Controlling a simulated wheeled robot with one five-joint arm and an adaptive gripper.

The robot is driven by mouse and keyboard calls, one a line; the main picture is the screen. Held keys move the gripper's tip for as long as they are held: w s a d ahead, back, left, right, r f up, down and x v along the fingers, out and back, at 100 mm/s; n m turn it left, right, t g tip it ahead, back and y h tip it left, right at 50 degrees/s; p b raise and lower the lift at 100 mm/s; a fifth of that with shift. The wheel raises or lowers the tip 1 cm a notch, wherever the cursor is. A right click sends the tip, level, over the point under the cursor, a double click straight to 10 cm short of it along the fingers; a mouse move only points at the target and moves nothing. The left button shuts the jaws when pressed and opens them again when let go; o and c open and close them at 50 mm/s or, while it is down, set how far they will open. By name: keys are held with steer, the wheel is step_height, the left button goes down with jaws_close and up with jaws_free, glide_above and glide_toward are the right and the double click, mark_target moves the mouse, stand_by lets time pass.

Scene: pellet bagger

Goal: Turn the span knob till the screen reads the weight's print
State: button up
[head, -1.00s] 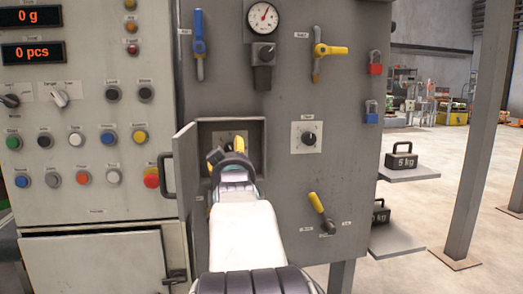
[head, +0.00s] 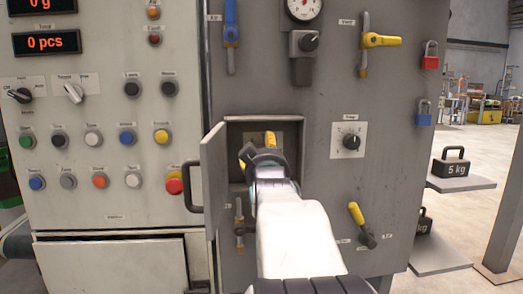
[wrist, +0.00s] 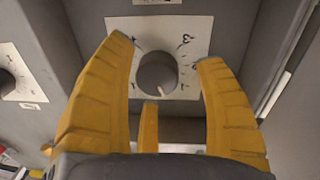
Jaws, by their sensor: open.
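A dark round knob (wrist: 157,73) with a pale pointer line sits on a white dial plate (wrist: 188,28) in the wrist view. My gripper (wrist: 168,75) is open, its yellow fingers on either side of the knob, with a gap on each side. In the head view my gripper (head: 262,150) reaches into a small recessed box (head: 291,128) and hides the knob there. The upper screen (head: 44,5) is cut off by the frame and shows "0 g". A black weight (head: 451,163) printed "5 kg" stands on a side shelf (head: 460,183).
The box's door (head: 215,170) stands open on the left. Another dial knob (head: 351,142) is right of the box. Yellow levers (head: 381,40) and (head: 356,213) stick out nearby. A second weight (head: 423,222) stands on a lower shelf. A lower screen (head: 45,42) reads "0 pcs".

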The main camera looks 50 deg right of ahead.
steer(key=shift+w+d, duration=0.25)
steer(key=shift+w, duration=0.05)
